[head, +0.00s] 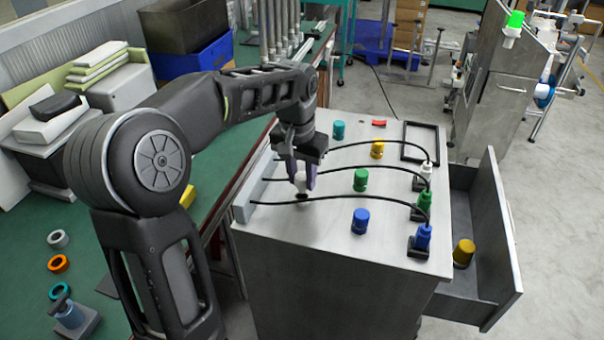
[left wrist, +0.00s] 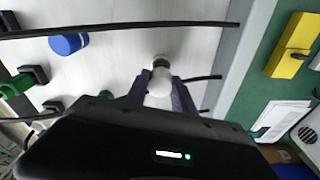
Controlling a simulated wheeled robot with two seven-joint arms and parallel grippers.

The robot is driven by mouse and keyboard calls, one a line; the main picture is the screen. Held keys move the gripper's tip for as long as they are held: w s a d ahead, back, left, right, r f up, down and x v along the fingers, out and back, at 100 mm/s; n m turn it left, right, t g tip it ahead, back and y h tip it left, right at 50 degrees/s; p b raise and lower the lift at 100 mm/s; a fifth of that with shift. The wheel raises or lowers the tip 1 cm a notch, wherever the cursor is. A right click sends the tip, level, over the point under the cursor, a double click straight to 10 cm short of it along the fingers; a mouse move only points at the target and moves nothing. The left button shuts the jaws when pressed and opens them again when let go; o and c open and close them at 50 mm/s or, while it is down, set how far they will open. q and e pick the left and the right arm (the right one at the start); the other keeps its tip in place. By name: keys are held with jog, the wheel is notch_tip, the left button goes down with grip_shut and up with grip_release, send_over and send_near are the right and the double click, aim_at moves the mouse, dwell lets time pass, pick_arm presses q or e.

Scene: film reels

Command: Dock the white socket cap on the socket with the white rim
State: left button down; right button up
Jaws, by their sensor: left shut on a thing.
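My left gripper (head: 303,187) is low over the left part of the grey cabinet top, shut on a small white cap. In the left wrist view the white cap (left wrist: 159,84) sits between the fingertips, with a dark part at its far end; I cannot tell if it touches the top. A connector with a white upper part (head: 426,170) stands on a black base at the cabinet's right side, away from the gripper. I cannot make out a white socket rim for certain. My right gripper is not in view.
Teal (head: 338,130), yellow (head: 377,149), green (head: 361,180) and blue (head: 360,221) caps stand mid-top. Black cables arch from a grey block (head: 248,198) to the connectors, including green (head: 423,204) and blue (head: 423,236). An open drawer (head: 485,285) at right holds a yellow cap.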

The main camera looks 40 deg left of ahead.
pick_arm(q)
jog(key=shift+f+b, duration=0.55)
jog(key=shift+f, duration=0.5)
jog(key=shift+s, duration=0.1)
dwell(0.5)
jog(key=shift+f, duration=0.4)
dwell(0.4)
jog(key=c, duration=1.3)
grip_release()
jog(key=shift+c, duration=0.2)
jog(key=shift+r, duration=0.15)
